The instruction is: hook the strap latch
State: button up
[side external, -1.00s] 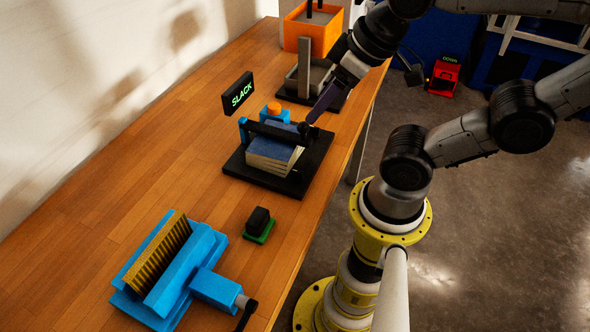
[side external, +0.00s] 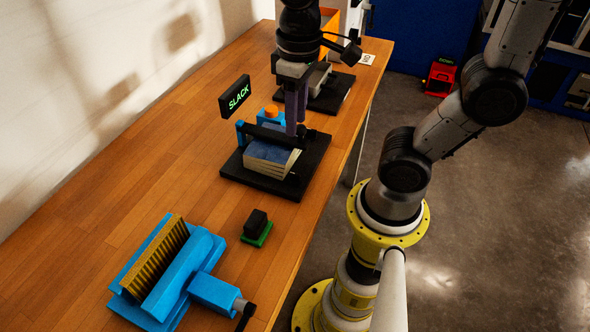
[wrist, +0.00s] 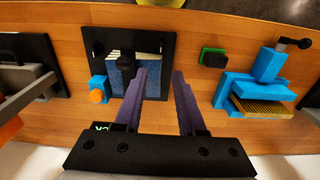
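A black bar (side external: 262,131), which looks like the strap, lies across a stack of blue-covered, pale-edged sheets (side external: 270,155). The stack sits on a black base (side external: 235,167) with blue posts and an orange knob (side external: 271,111). A small sign (side external: 235,97) behind it reads SLACK. My gripper (side external: 296,131) points down at the far right end of the bar, its purple fingers partly hiding that end. I cannot tell whether they touch it. In the wrist view the gripper (wrist: 160,72) is open with nothing between its fingertips, and the left finger overlaps the base.
A blue clamp-like fixture with a yellow brush (side external: 157,258) stands near the front left. A black block on a green pad (side external: 257,222) lies beside it. Another black-based fixture (side external: 331,92) and an orange box are behind my gripper. Bare table lies to the left.

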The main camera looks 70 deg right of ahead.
aim_at(295, 174)
notch_tip(295, 174, down, 15)
jog(key=shift+a+r, duration=0.1)
jog(key=shift+r, duration=0.1)
dwell(0.4)
grip_shut()
